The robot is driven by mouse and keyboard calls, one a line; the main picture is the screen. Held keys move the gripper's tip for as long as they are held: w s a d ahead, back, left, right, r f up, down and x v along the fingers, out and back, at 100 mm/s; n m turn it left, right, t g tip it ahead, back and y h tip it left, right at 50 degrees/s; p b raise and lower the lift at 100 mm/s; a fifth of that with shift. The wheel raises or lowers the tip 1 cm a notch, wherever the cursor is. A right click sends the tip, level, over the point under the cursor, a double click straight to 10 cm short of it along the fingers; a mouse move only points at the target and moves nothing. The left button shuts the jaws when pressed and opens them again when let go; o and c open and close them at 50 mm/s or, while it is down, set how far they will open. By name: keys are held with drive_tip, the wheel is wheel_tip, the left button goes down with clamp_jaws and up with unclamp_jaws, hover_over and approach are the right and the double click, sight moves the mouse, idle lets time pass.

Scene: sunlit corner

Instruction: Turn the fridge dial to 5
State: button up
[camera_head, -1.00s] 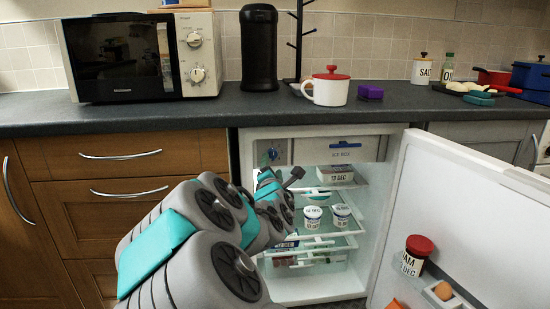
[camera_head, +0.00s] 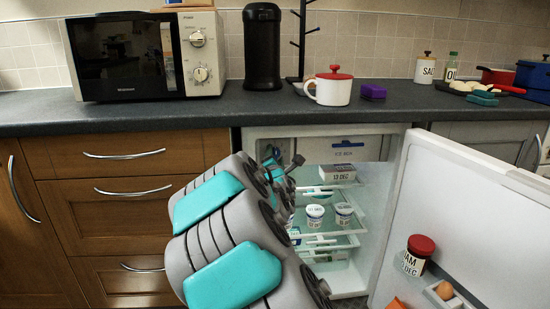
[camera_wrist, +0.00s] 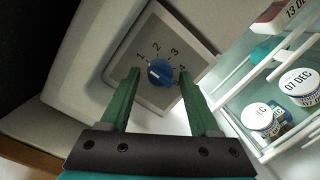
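The fridge dial (camera_wrist: 160,72) is a blue round knob on a grey square panel (camera_wrist: 150,38) in the wrist view. I cannot tell for certain which number the knob points to. My gripper (camera_wrist: 158,76) is open, with a green finger on each side of the dial in the picture. The gaps beside the knob show no clear contact. In the head view my arm largely covers the dial area of the open fridge (camera_head: 375,225).
The fridge door (camera_head: 460,220) stands open at the right, with a jam jar (camera_head: 417,255) and an egg on its shelf. Pots (camera_head: 315,215) and a box (camera_head: 337,173) stand on the inner shelves, at the right in the wrist view. The counter (camera_head: 215,112) is above.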

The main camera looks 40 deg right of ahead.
clamp_jaws()
